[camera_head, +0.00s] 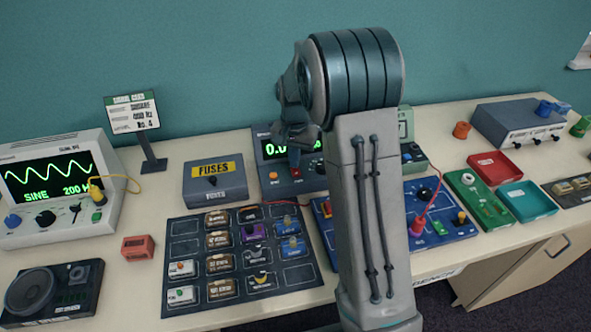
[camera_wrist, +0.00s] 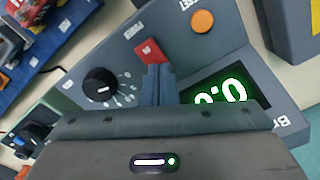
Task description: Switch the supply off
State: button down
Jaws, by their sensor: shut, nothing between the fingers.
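The supply is a grey box with a green display (camera_head: 277,147) at the back middle of the bench. In the wrist view its front panel shows a red switch (camera_wrist: 149,51), a black knob (camera_wrist: 101,84) with a dial, an orange button (camera_wrist: 203,22) and the green display (camera_wrist: 222,95). The display shows zeros, partly hidden. My gripper (camera_wrist: 157,72) is shut and empty. Its fingertips are right at the red switch and cover part of it; I cannot tell whether they touch. In the head view my arm hides part of the supply.
A fuses box (camera_head: 215,184) stands left of the supply, with a dark board (camera_head: 185,247) of several parts in front. An oscilloscope-like box (camera_head: 70,232) is at the far left. A blue board (camera_head: 463,228) with a red lead lies to the right.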

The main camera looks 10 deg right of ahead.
jog(key=shift+f, duration=0.1)
jog(key=shift+r+p, duration=2.4)
jog(key=shift+r, duration=1.05)
jog(key=s+r+n+t, duration=0.2)
jog(key=s+r+n, duration=0.1)
jog(key=s+r, duration=0.75)
jog(key=s+n+t, duration=0.1)
jog(key=s+n, duration=0.2)
jog(key=s, duration=1.4)
jog(key=shift+s+f+t, duration=0.15)
jog(key=shift+s+t, duration=0.15)
jog(key=shift+s, duration=0.1)
